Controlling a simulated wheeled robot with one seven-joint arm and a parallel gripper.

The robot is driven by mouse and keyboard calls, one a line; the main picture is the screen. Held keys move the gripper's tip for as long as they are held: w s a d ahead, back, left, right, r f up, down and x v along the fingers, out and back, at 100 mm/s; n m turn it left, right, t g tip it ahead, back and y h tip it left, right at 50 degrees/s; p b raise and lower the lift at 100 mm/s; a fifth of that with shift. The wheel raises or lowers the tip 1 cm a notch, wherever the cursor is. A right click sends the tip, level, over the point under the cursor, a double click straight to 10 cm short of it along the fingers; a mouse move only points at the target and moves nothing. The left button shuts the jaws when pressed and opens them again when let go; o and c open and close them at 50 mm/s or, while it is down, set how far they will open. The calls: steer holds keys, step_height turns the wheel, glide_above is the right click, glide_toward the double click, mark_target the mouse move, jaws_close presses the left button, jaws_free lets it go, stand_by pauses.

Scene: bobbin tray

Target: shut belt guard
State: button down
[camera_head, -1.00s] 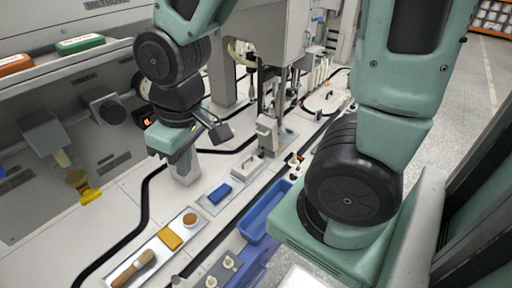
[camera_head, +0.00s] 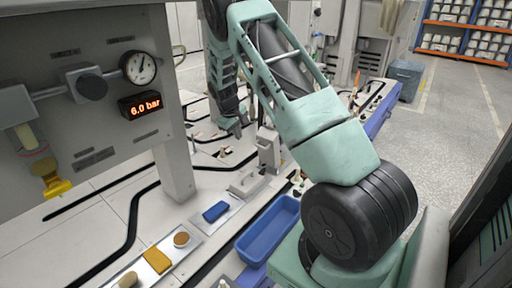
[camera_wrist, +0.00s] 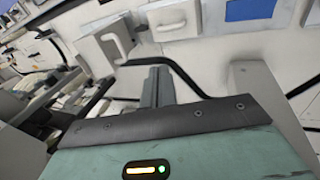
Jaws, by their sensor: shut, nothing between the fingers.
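No part is plainly marked as the belt guard. The likeliest is an upright pale grey box (camera_head: 268,150) beside a low white block with a handle (camera_head: 248,184), near the black belt line. In the wrist view the grey box (camera_wrist: 105,42) shows a handle on its face, and the white block (camera_wrist: 176,22) lies to its right. My gripper (camera_head: 238,132) hangs to the left of the grey box, apart from it as far as I can tell. In the wrist view my gripper (camera_wrist: 158,73) has its fingers together, empty, below these parts in the picture.
A grey post (camera_head: 175,155) carries the panel with a gauge (camera_head: 139,67) and a red pressure display (camera_head: 140,105). A blue block (camera_head: 215,211) lies on a grey plate. A blue bin (camera_head: 268,230) stands at the bench edge. Small pegs stand on the bench behind.

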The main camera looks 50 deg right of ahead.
mark_target(256, 144)
steer(key=d+f+b, duration=0.2)
steer(key=d+f, duration=0.3)
steer(key=d, duration=0.1)
steer(key=d+f+b, duration=0.2)
steer(key=d+f, duration=0.3)
steer(key=f, duration=0.1)
steer(key=shift+w+d+f, duration=0.2)
steer(key=shift+d+f, duration=0.05)
steer(key=shift+d, duration=0.1)
steer(key=shift+d+r, duration=0.1)
steer(key=shift+r, duration=0.05)
